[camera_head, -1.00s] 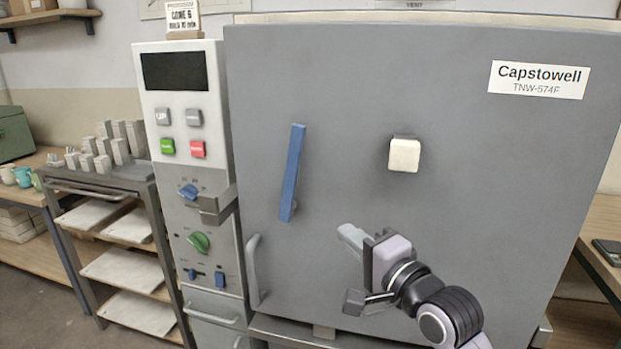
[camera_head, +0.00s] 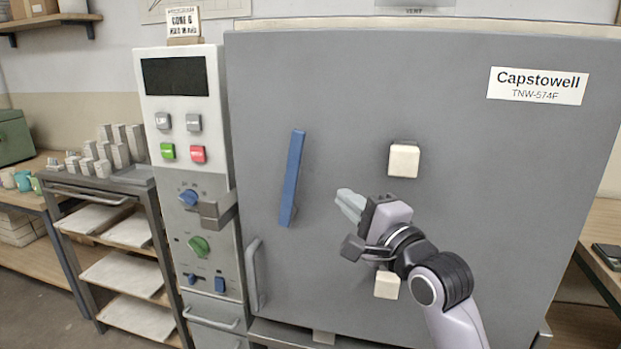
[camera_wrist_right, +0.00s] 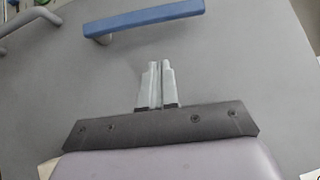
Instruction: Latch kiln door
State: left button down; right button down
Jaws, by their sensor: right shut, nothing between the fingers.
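The grey kiln door (camera_head: 470,170) faces me and looks closed, lying flat against the kiln front. A blue latch handle (camera_head: 291,178) stands nearly upright, slightly tilted, on the door's left side. A grey metal catch (camera_head: 217,210) juts from the control panel to its left. My right gripper (camera_head: 347,203) is shut and empty in front of the door, to the right of the handle's lower end and apart from it. In the right wrist view the shut fingers (camera_wrist_right: 156,84) point toward the blue handle (camera_wrist_right: 155,19), with a gap between. My left gripper is out of view.
A grey pull handle (camera_head: 254,275) sits low on the door's left edge. White blocks (camera_head: 404,161) protrude from the door, one above and one below my right gripper. The control panel (camera_head: 187,120) with buttons and knobs stands left. A shelf cart (camera_head: 120,225) stands farther left.

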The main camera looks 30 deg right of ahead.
aim_at(291, 181)
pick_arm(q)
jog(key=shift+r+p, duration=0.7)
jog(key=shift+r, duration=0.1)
pick_arm(e)
jog(key=shift+w+a+r, duration=0.25)
jog(key=shift+w+a, duration=0.1)
jog(key=shift+w, duration=1.1)
jog(key=shift+w+a+r, duration=0.2)
jog(key=shift+w+a, duration=0.1)
jog(key=shift+w, duration=1.15)
jog(key=shift+w+a+r, duration=0.25)
jog(key=shift+w+a, duration=0.1)
jog(key=shift+w, duration=1.1)
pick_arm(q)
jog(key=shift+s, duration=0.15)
pick_arm(e)
jog(key=shift+w, duration=0.15)
